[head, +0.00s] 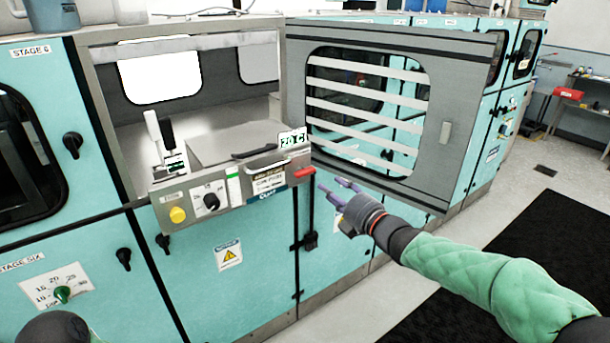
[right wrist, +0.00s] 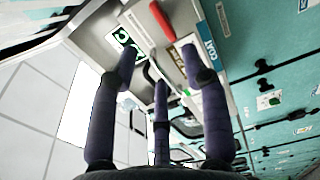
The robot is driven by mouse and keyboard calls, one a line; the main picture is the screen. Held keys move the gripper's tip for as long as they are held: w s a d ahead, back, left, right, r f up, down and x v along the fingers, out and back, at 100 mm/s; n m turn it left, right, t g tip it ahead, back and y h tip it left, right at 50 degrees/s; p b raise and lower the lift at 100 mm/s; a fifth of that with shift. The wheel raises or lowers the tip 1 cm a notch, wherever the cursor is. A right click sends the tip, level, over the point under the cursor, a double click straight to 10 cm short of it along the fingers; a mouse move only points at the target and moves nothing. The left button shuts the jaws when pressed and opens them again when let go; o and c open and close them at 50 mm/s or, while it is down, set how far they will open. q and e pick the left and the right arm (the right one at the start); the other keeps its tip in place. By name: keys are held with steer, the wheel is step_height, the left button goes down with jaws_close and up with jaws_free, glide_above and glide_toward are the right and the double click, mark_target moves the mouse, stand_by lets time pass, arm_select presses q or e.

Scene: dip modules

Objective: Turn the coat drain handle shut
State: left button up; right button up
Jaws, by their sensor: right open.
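In the right wrist view the red handle (right wrist: 162,22) shows beyond the fingertips, near the COAT label (right wrist: 209,48). No readable label says which part is the drain handle. My right gripper (head: 338,189) is open and empty, its purple fingers spread and pointing at the panel's right end. It appears apart from the red handle; the exact gap is unclear.
A grey windowed door (head: 443,85) hangs open above my right gripper. Open floor lies at right.

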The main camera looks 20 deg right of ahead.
mark_target(307, 172)
steer(key=b+x, duration=0.2)
steer(key=x, duration=0.8)
steer(key=shift+w+f, duration=0.2)
jaws_close()
